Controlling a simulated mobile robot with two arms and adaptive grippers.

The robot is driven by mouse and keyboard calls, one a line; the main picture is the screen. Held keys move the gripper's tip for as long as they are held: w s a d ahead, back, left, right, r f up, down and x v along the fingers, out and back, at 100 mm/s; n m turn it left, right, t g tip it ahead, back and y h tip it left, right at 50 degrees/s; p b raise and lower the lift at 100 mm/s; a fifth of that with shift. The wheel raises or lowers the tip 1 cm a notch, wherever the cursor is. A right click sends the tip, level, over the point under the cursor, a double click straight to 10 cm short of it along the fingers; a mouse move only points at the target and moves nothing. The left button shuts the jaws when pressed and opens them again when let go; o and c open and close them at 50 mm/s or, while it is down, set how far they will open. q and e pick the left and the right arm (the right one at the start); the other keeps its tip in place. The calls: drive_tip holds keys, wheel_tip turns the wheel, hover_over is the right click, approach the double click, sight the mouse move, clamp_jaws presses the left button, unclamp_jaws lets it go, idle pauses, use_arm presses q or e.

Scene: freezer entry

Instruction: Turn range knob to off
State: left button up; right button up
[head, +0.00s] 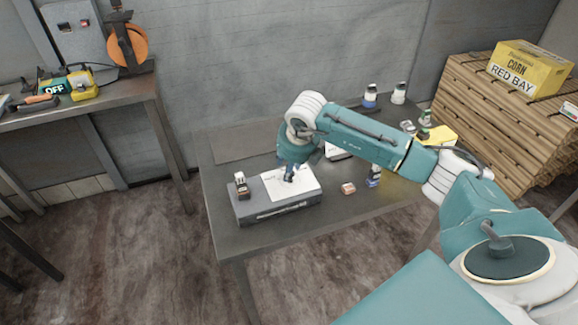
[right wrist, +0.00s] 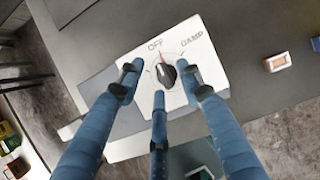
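A dark round knob (right wrist: 166,76) sits on a white panel (right wrist: 208,60) printed OFF and DAMP. A thin reddish mark at the knob's upper edge points roughly toward OFF. The panel also shows in the head view (head: 276,191), on top of a grey box (head: 262,212) on the table. My right gripper (right wrist: 158,84) has three blue fingers spread around the knob; it points down at the panel in the head view (head: 289,178). The right finger is close to the knob; contact cannot be told. My left gripper is not in view.
A small dark device (head: 241,186) stands on the box's left end. A small pinkish block (head: 348,188) lies right of the box, near several bottles. A side table (head: 130,90) stands at left; stacked wood with a yellow corn box (head: 530,70) is at right.

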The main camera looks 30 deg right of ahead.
drive_tip(key=shift+r, duration=0.1)
drive_tip(key=v, duration=1.1)
drive_tip(key=shift+s+r, duration=0.2)
drive_tip(key=shift+r, duration=0.15)
drive_tip(key=shift+a, duration=0.1)
